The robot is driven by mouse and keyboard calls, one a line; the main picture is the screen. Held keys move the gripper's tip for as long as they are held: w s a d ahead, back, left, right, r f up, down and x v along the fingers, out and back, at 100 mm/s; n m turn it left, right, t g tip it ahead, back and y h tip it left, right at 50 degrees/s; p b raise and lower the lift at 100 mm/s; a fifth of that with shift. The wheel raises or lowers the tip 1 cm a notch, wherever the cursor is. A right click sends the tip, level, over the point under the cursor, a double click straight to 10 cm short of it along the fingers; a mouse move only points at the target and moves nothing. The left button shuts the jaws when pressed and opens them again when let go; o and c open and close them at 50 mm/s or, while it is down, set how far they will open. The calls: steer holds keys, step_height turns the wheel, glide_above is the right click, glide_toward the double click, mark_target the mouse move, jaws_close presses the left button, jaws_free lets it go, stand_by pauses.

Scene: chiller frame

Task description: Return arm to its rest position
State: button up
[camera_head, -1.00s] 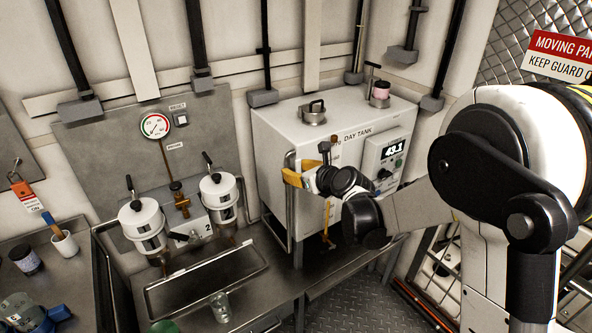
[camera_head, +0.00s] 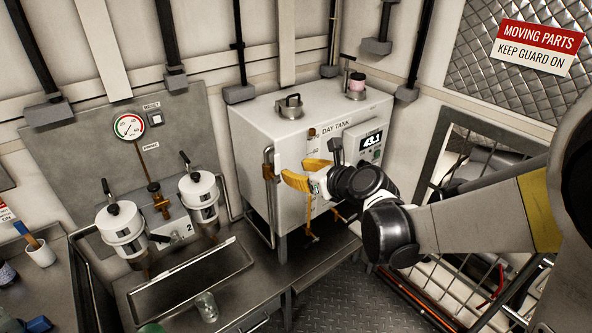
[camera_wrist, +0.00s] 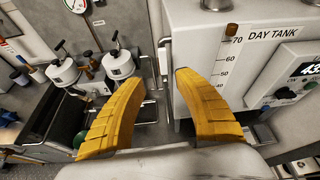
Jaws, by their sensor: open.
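My gripper (camera_head: 295,174) has yellow fingers and stands in front of the white day tank (camera_head: 264,135) in the head view. In the wrist view my gripper (camera_wrist: 157,92) shows its two fingers spread wide with nothing between them. The day tank (camera_wrist: 262,68) fills the right of that view, with its level scale just beyond the right finger. I cannot tell the exact gap between the fingers and the tank. My arm reaches in from the right side of the head view.
Two white canisters (camera_head: 126,230) stand left of the tank, behind a metal tray (camera_head: 190,285). A clear glass (camera_head: 207,306) stands at the tray's front. A barred guard frame (camera_head: 440,285) is at the right. Open floor (camera_head: 345,302) shows below the tank.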

steer(key=shift+r, duration=0.1)
steer(key=s+d+r+m+t+h, duration=0.25)
steer(key=d+r+m, duration=0.35)
steer(key=r+m, duration=0.3)
steer(key=s+d+r+m+t+h, duration=0.1)
steer(key=d+r+m+t+h, duration=0.4)
steer(key=r+m, duration=0.4)
steer(key=s+d+f+m+g+h, duration=0.35)
steer(key=s+d+m, duration=0.25)
steer(key=d+m, duration=0.5)
steer(key=s+a+f+m+g+y, duration=0.2)
steer(key=s+a+f+m+g, duration=0.1)
steer(key=s+f+m, duration=0.4)
steer(key=s+a+f+m+g+y, duration=0.1)
steer(key=s+a+f+m+g, duration=0.3)
steer(key=s+f+m, duration=0.3)
steer(key=s+f+g, duration=0.1)
steer(key=s, duration=0.2)
steer(key=shift+s+f+g+y, duration=0.3)
steer(key=shift+s+f+y, duration=0.05)
steer(key=shift+y, duration=0.05)
steer(key=shift+a, duration=0.1)
